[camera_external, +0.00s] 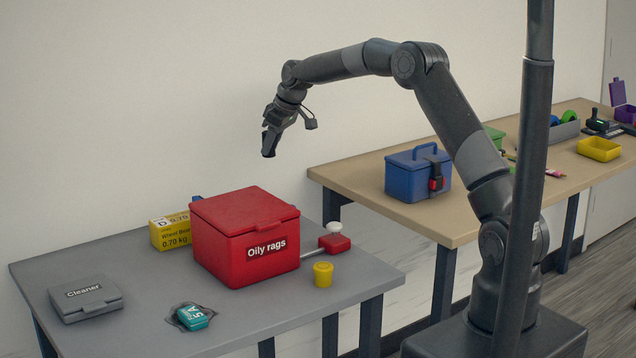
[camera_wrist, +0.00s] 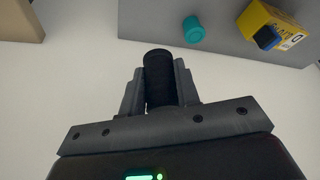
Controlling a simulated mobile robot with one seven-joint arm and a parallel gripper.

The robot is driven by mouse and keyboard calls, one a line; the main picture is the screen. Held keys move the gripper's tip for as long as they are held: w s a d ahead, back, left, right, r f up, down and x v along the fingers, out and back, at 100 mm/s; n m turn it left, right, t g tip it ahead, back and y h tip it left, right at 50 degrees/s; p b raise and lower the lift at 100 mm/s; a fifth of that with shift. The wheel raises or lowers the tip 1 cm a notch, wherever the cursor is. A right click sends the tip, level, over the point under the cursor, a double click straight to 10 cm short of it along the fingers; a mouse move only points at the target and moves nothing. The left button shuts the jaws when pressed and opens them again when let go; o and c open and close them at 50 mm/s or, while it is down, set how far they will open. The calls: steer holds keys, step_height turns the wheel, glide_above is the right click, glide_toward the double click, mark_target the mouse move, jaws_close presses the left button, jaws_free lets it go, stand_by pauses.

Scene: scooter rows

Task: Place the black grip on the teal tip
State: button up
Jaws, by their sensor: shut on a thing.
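My gripper (camera_external: 270,143) hangs in the air above the back of the grey table, fingers pointing down. In the wrist view, my gripper (camera_wrist: 159,82) is shut on the black grip (camera_wrist: 158,68), a dark ribbed cylinder between both fingers. The grip's end sticks out a little past the fingertips. The teal tip (camera_wrist: 193,29) is a short teal cylinder on the grey table, close to the table's edge. It is apart from the grip, ahead and slightly right in the wrist view. In the external view I cannot see it; the red box probably hides it.
A red box (camera_external: 245,243) labelled "Oily rags" stands on the grey table (camera_external: 130,270). A blue toolbox (camera_external: 415,175) sits on the wooden table. The wall is close behind.

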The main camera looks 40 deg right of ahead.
steer(key=w+a+f, duration=0.1)
steer(key=a+f, duration=0.1)
steer(key=a, duration=0.1)
steer(key=w+a+f, duration=0.1)
steer(key=a+f, duration=0.1)
steer(key=a, duration=0.2)
steer(key=w+a+f, duration=0.2)
steer(key=a+f, duration=0.1)
steer(key=shift+a, duration=0.25)
steer(key=shift+f, duration=1.95)
steer(key=shift+f, duration=0.1)
steer(key=o, duration=1)
steer(key=shift+c, duration=0.2)
